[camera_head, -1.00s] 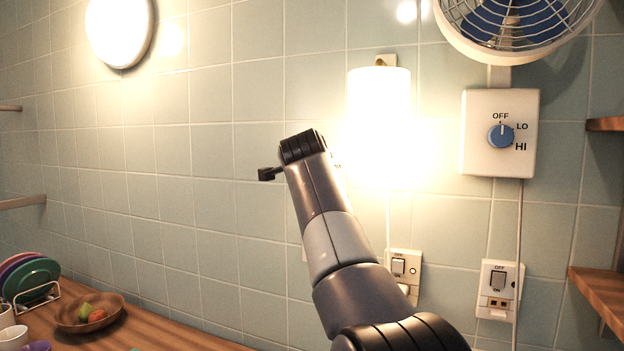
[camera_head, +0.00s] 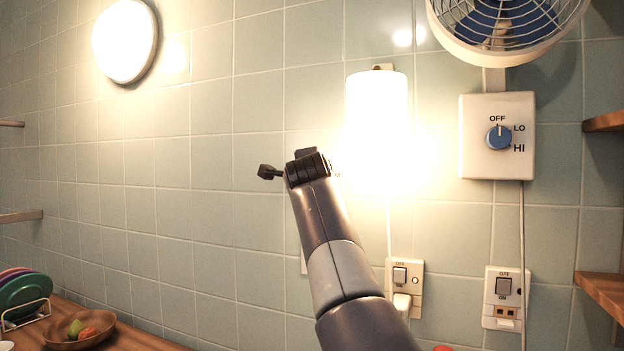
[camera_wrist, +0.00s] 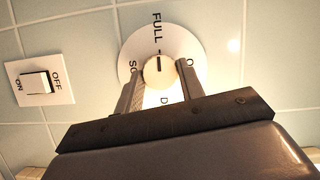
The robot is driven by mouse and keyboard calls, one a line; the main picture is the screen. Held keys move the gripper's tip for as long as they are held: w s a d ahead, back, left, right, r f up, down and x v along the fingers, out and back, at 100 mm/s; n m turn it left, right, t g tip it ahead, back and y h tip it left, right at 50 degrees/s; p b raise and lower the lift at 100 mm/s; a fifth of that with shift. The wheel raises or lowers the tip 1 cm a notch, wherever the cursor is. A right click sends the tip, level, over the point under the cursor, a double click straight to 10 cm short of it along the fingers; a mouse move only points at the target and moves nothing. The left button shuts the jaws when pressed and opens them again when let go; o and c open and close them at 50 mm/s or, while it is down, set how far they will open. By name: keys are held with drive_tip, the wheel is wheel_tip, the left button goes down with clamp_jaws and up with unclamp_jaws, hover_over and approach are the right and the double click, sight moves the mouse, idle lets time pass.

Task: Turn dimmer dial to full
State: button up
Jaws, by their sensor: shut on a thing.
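In the wrist view the dimmer dial (camera_wrist: 159,72) is a pale round knob on a white round plate (camera_wrist: 181,42). The plate carries FULL at the top, with other lettering partly covered by my fingers. The knob's dark pointer line points up toward FULL. My gripper (camera_wrist: 162,76) has one finger on each side of the knob and is shut on it. In the head view my arm hides the dial and my fingers. A wall lamp (camera_head: 376,110) glows very brightly behind my wrist.
A wall switch (camera_wrist: 39,82) sits left of the dial in the wrist view. In the head view a fan control box (camera_head: 497,165) and two switch sockets are on the right. A round lit lamp (camera_head: 124,40) and a fruit bowl (camera_head: 75,330) are on the left.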

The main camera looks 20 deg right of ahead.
drive_tip(key=shift+f, duration=0.1)
drive_tip(key=o, duration=1)
drive_tip(key=b+v, duration=0.2)
drive_tip(key=v, duration=0.8)
drive_tip(key=shift+s+a, duration=0.2)
drive_tip(key=shift+s, duration=0.1)
drive_tip(key=shift+w, duration=0.1)
drive_tip(key=p+x, duration=0.2)
drive_tip(key=x, duration=0.8)
drive_tip(key=shift+w+d, duration=0.2)
drive_tip(key=shift+w, duration=0.05)
